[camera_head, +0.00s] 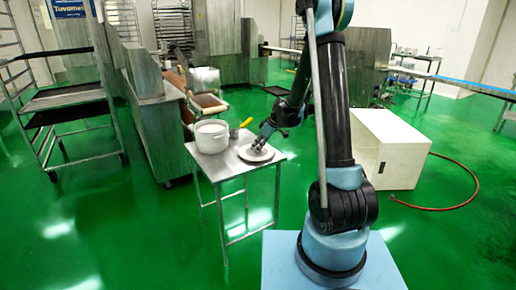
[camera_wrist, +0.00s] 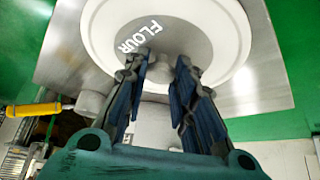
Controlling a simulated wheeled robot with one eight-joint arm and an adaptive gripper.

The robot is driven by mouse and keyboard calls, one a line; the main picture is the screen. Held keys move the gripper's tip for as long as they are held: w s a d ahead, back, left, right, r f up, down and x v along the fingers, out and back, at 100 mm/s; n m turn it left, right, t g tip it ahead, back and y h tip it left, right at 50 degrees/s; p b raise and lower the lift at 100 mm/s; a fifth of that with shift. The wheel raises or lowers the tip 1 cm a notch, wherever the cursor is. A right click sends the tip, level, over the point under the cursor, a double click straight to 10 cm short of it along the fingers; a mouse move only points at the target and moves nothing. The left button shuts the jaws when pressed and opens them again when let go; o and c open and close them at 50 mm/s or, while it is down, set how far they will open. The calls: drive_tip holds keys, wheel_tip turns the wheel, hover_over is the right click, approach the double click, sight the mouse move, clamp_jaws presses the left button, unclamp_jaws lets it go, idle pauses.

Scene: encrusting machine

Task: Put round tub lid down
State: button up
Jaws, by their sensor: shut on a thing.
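The round tub lid (camera_head: 257,154) is a pale disc with a grey centre at the right end of the small metal table (camera_head: 222,172). In the wrist view the lid (camera_wrist: 238,30) shows "FLOUR" lettering and a knob in its middle. My gripper (camera_head: 258,147) is above the lid, its two fingers (camera_wrist: 160,70) either side of the knob and shut on it. The lid looks flat and at or very close to the table top; I cannot tell whether it touches. A white round tub (camera_head: 211,136) stands open on the table's left part.
A yellow-handled tool (camera_head: 245,123) lies at the table's back edge, and its handle also shows in the wrist view (camera_wrist: 35,109). A large white box (camera_head: 385,150) and a red hose (camera_head: 455,203) are on the green floor to the right. A rack (camera_head: 70,100) stands left.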

drive_tip(key=shift+f, duration=0.15)
drive_tip(key=o, duration=1)
drive_tip(key=shift+o, duration=0.2)
drive_tip(key=v, duration=1.2)
drive_tip(key=s+d+r+m+h, duration=0.1)
drive_tip(key=s+d+r+m, duration=0.3)
drive_tip(key=s, duration=0.6)
drive_tip(key=s+d+f+m+h, duration=0.1)
drive_tip(key=s+d+m, duration=0.2)
drive_tip(key=s, duration=0.6)
drive_tip(key=s+d+f+m+h, duration=0.2)
drive_tip(key=s+d, duration=0.4)
drive_tip(key=s, duration=0.4)
drive_tip(key=s+d+f+m+h, duration=0.1)
drive_tip(key=s+d+m, duration=0.3)
drive_tip(key=s, duration=0.5)
drive_tip(key=shift+s+d+f+h, duration=0.2)
drive_tip(key=shift+d+f+h, duration=0.1)
drive_tip(key=shift+f, duration=0.3)
